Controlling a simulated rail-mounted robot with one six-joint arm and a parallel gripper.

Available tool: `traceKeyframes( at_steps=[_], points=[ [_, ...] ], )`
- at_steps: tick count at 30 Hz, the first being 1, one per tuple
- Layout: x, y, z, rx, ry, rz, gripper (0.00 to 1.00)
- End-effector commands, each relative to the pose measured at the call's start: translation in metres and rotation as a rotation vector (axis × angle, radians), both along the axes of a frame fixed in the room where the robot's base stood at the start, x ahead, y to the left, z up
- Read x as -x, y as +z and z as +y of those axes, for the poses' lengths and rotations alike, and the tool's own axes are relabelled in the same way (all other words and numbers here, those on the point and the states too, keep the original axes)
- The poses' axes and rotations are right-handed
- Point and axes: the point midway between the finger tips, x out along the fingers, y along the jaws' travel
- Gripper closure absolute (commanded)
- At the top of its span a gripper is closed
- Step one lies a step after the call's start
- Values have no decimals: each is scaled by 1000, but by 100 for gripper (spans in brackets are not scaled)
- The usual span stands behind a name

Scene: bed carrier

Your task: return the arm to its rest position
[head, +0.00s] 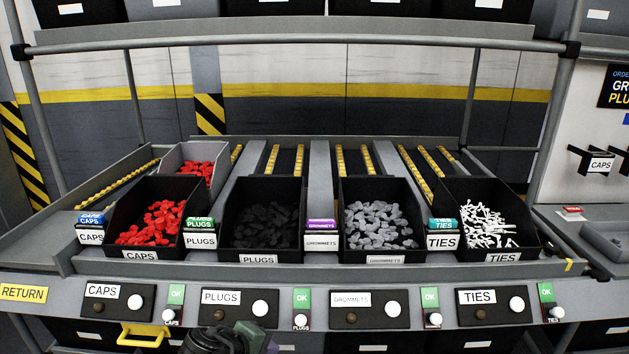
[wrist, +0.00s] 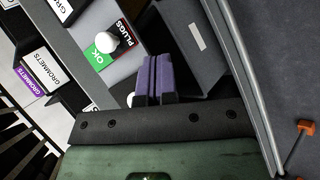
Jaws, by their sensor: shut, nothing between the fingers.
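My gripper (wrist: 155,75) shows in the wrist view with its two purple fingers pressed together and nothing between them. In the head view part of my arm and gripper (head: 268,346) shows at the bottom edge, low in front of the panel below the plugs bin (head: 258,259). Only its top is in frame there. In the wrist view the fingers point toward the front panel, near the green OK card (wrist: 104,52) marked plugs and its white knob. I cannot tell the exact gap between the fingers and the panel.
Black bins of red caps (head: 140,255), grey grommets (head: 385,260) and white ties (head: 502,258) stand in a row with the plugs bin. A grey bin (head: 174,155) of caps sits behind. White knobs stick out from the front panel. A yellow handle (head: 143,335) hangs below.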

Motion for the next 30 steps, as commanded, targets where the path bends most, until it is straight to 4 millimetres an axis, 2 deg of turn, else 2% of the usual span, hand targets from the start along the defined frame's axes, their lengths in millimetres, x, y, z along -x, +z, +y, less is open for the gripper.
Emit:
traceKeyframes(
  at_steps=[1,3,6,12,14,19,20,21,26,30],
  points=[
    [1,-15,-27,-88,-79,82,100],
    [2,-33,-59,-227,-195,193,100],
    [4,-49,-100,-410,-355,308,100],
    [6,-59,-176,-703,-628,408,100],
    [5,-59,-200,-760,-694,409,100],
    [2,-59,-277,-824,-877,344,100],
    [2,-47,-284,-828,-892,338,100],
    [2,-20,-279,-824,-881,343,100],
    [2,39,-278,-822,-877,343,100],
    [2,102,-278,-820,-876,343,100]
  ],
)
